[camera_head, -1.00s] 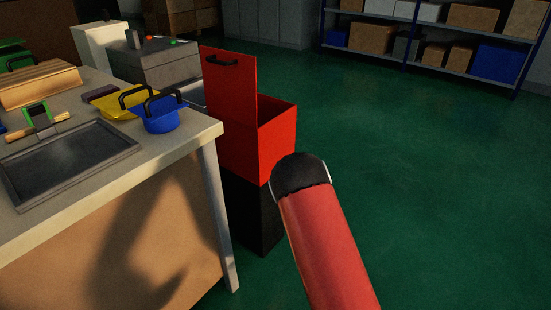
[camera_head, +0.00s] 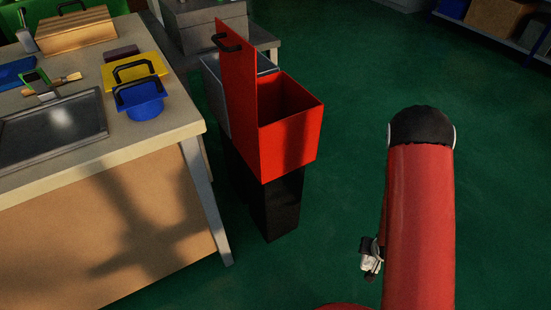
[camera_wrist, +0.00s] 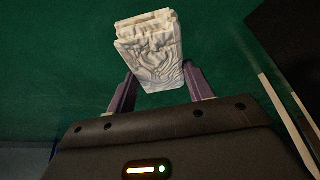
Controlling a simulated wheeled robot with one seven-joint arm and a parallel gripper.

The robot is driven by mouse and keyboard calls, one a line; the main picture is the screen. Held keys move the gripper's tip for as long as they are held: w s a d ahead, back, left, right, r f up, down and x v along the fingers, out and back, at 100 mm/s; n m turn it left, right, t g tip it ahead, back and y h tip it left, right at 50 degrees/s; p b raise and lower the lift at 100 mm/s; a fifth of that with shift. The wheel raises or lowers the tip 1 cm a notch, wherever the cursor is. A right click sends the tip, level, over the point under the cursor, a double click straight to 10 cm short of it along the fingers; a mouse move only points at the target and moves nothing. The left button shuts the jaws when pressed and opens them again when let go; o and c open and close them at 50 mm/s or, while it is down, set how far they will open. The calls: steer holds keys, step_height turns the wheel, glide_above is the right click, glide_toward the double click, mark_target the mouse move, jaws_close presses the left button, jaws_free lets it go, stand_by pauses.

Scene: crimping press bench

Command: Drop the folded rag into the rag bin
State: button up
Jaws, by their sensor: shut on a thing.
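The folded rag (camera_wrist: 150,48) is a pale, wrinkled, layered bundle in the wrist view. My gripper (camera_wrist: 160,80) is shut on it, with a purple finger on each side, and the rag sticks out past the fingertips. Green floor shows behind it. The rag bin (camera_head: 290,140) is a red open-topped box with its lid (camera_head: 238,95) standing upright, in the middle of the head view. Its inside is dark and I see nothing in it. My arm is to the right of the bin; the rag cannot be made out in the head view.
The red bin sits on a black stand (camera_head: 275,205). A workbench (camera_head: 140,150) is to its left, with a metal tray (camera_head: 50,130), a blue container (camera_head: 145,108) and a yellow one (camera_head: 148,78). A grey box (camera_head: 205,28) stands behind. The floor at right is clear.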

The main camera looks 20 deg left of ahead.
steer(key=shift+r, duration=0.25)
